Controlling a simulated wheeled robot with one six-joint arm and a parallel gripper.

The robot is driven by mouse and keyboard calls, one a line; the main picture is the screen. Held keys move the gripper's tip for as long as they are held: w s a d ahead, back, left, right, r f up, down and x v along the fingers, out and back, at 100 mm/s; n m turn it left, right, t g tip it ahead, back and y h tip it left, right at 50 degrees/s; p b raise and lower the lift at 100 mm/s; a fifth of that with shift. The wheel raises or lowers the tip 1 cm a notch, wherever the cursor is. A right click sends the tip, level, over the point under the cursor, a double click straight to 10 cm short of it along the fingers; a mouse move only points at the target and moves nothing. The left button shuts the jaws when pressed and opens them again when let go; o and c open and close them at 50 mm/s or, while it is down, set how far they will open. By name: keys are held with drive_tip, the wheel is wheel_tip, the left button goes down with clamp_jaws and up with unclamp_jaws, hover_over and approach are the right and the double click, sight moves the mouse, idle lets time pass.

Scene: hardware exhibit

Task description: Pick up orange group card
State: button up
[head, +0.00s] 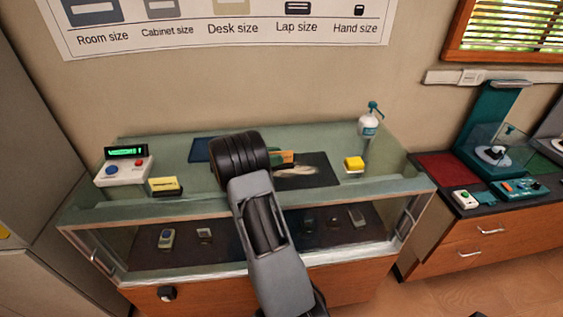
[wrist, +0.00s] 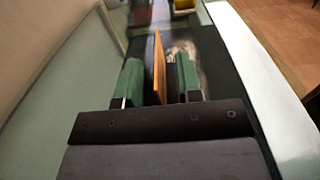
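The orange card (wrist: 158,66) stands on edge between the two green fingers of my gripper (wrist: 159,72) in the wrist view. A gap shows between the card and the left finger; a dark strip lies between the card and the right finger. My gripper looks open around the card. In the head view, the orange card (head: 284,158) shows just right of my black wrist, over the display case top; its left part is hidden by my arm. My fingers are mostly hidden there.
A dark mat (head: 318,176) with a pale picture lies under the card area. A yellow block (head: 354,164) and a white-and-teal bottle (head: 369,122) stand to the right. A yellow-and-black item (head: 165,186) and a device with a green display (head: 124,168) stand to the left.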

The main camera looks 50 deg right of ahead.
drive_tip(key=shift+s+d, duration=0.25)
drive_tip(key=shift+d, duration=0.1)
drive_tip(key=shift+c, duration=0.5)
clamp_jaws()
